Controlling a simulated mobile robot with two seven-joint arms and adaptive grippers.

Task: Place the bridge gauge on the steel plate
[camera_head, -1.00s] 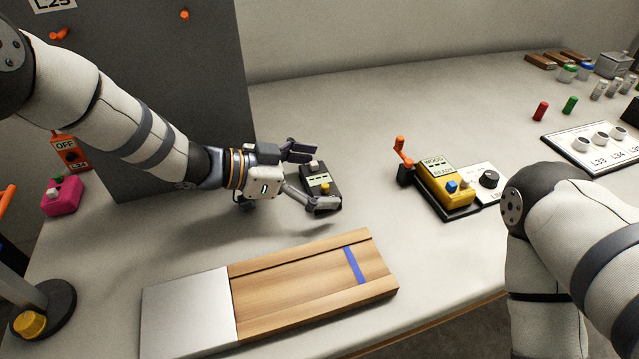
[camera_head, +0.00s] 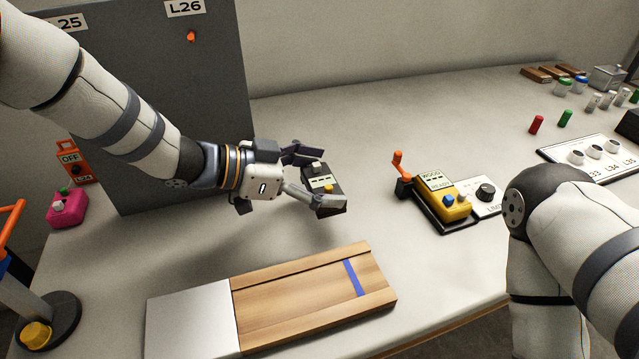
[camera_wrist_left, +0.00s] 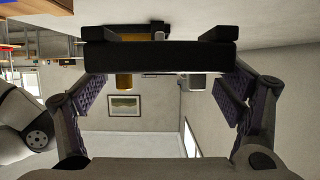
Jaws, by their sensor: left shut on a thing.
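The bridge gauge (camera_head: 322,187) is a small dark block with a pale label face, a yellow knob and a light knob. My left gripper (camera_head: 315,177) is shut on it, with one finger on each side, and it appears to be just above the table. In the left wrist view the gauge (camera_wrist_left: 160,57) is a dark bar between the padded fingers, with its knobs showing below. The steel plate (camera_head: 192,322) is a bare silver square at the left end of a wooden board, nearer than the gripper. My right gripper is out of view.
The wooden board (camera_head: 300,297) has a blue stripe. A yellow meter (camera_head: 440,198) marked WOOD READY stands to the right. A grey panel (camera_head: 170,110) rises behind my left arm.

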